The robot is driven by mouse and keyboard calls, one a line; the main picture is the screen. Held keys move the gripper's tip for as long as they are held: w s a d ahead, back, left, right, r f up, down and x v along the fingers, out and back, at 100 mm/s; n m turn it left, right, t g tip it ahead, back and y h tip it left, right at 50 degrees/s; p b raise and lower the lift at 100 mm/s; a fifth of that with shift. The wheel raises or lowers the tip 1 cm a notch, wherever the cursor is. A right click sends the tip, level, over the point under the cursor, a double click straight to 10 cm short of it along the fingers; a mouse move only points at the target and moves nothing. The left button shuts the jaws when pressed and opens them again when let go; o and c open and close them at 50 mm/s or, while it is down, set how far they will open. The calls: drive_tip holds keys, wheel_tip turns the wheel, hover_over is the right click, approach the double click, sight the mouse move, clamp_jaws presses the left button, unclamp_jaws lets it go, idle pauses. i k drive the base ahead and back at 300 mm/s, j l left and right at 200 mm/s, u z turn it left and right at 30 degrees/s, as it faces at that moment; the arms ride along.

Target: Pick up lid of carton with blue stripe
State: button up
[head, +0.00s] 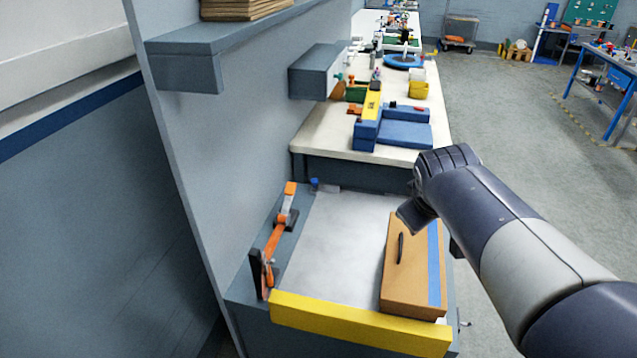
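A brown carton (405,287) with a blue stripe (434,262) along its right side sits at the right of the low grey work surface. A dark, narrow handle or slot (401,248) shows on its top, which appears to be the lid. The seam between lid and carton cannot be made out. My arm comes in from the lower right. My gripper (412,216) is above the carton's far end, beside the stripe. Its fingers are mostly hidden by the wrist, and I cannot tell whether they are open or whether they touch the carton.
A yellow bar (358,325) edges the front of the surface (335,245). An orange clamp-like tool (275,245) stands at the left edge, by the grey wall panel. The surface's middle is clear. Behind it is a white bench (330,135) with blue blocks (405,134) and bins.

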sight(413, 280)
drive_tip(key=i+j+u, duration=0.15)
drive_tip(key=u, duration=0.3)
drive_tip(key=i+u, duration=0.2)
drive_tip(key=u, duration=0.3)
